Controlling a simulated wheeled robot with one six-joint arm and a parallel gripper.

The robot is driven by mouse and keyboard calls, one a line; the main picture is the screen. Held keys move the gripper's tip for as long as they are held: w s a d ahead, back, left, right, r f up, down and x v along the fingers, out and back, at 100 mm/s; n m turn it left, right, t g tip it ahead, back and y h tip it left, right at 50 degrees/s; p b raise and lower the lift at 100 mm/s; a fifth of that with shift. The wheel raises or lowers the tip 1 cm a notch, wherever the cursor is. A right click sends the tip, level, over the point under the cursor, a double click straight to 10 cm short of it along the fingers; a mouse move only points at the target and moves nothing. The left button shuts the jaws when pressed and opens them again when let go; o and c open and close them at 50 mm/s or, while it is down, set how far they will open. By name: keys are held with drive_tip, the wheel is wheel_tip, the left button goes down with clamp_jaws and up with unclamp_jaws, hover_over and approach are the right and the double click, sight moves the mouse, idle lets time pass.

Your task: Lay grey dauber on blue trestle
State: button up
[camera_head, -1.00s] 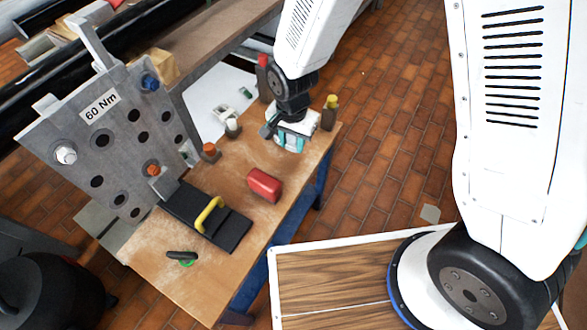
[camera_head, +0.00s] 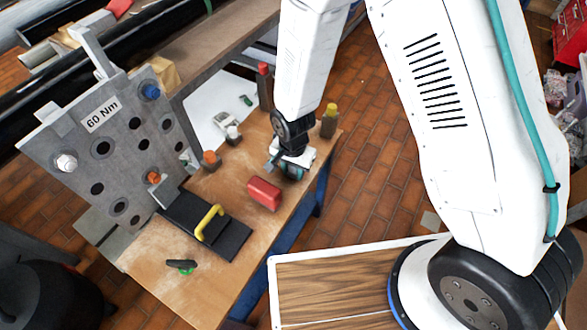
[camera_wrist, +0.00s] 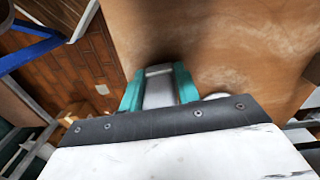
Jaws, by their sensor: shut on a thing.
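My gripper (camera_head: 291,173) is low over the far right part of the wooden bench in the head view. In the wrist view its teal fingers (camera_wrist: 159,92) are shut on a grey thing (camera_wrist: 158,90), which I take to be the grey dauber; only part of it shows between them. In the head view my wrist hides it. The only blue support I can make out is the bench's blue legs (camera_head: 317,193); I cannot tell a separate blue trestle.
A red block (camera_head: 264,193) lies just left of my gripper. A yellow-topped bottle (camera_head: 329,121) and a red-topped one (camera_head: 265,88) stand behind. A black board with a yellow handle (camera_head: 208,224), a dark-handled green item (camera_head: 182,266) and a grey plate (camera_head: 120,120) stand leftward.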

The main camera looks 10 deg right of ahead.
drive_tip(key=shift+f, duration=0.2)
drive_tip(key=o, duration=1.1)
drive_tip(key=shift+c, duration=0.2)
wheel_tip(320, 180, up, 8)
drive_tip(key=shift+s+a, duration=0.1)
drive_tip(key=shift+s, duration=0.05)
drive_tip(key=shift+r, duration=0.1)
